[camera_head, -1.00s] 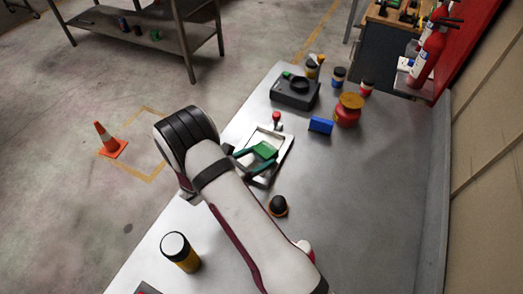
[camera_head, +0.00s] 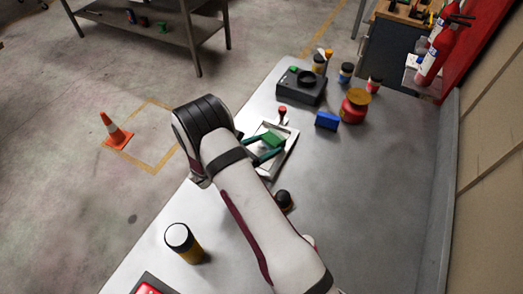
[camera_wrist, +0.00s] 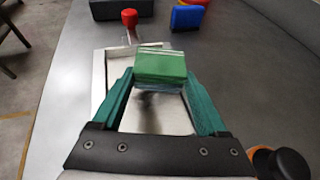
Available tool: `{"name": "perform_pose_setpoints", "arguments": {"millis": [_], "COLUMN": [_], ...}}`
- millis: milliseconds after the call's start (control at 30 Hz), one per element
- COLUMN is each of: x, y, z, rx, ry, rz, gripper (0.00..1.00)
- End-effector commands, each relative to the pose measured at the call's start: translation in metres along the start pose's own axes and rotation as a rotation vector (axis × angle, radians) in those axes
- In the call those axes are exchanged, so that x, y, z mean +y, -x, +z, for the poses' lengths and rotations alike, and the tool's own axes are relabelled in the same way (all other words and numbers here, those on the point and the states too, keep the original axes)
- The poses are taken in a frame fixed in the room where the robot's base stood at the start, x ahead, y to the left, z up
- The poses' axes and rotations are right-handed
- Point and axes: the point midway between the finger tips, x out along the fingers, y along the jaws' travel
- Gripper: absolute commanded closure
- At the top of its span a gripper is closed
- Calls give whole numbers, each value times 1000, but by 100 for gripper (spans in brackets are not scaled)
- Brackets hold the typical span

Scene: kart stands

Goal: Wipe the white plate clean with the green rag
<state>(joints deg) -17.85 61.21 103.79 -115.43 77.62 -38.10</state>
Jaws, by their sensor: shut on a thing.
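The green rag (camera_head: 272,139) looks like a folded, block-shaped pad. My gripper (camera_head: 264,148), with teal fingers, is shut on it; the wrist view shows the rag (camera_wrist: 161,66) between the fingertips. The rag is over a pale, metallic-looking rectangular plate (camera_head: 289,143) with a raised rim, lying on the grey table. In the wrist view, a dark smudge or shadow shows on the plate (camera_wrist: 165,117) just below the rag. I cannot tell whether the rag touches the plate. My wrist and fingers hide the plate's left part in the head view.
A red-knobbed tool (camera_head: 282,112) stands at the plate's far end. A blue block (camera_head: 327,120), a red jar with a yellow lid (camera_head: 354,106) and a black box (camera_head: 299,87) are beyond. A black knob (camera_head: 284,200) is near my arm. The table's right side is clear.

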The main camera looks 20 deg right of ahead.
Motion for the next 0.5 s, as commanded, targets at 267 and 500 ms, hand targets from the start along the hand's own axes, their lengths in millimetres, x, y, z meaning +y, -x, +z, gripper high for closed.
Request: {"name": "perform_pose_setpoints", "arguments": {"millis": [267,500], "x": [8,3], "y": [-22,-7], "z": [10,3], "rx": [0,1], "ry": [-2,1], "rz": [-1,1], "gripper": [77,77]}}
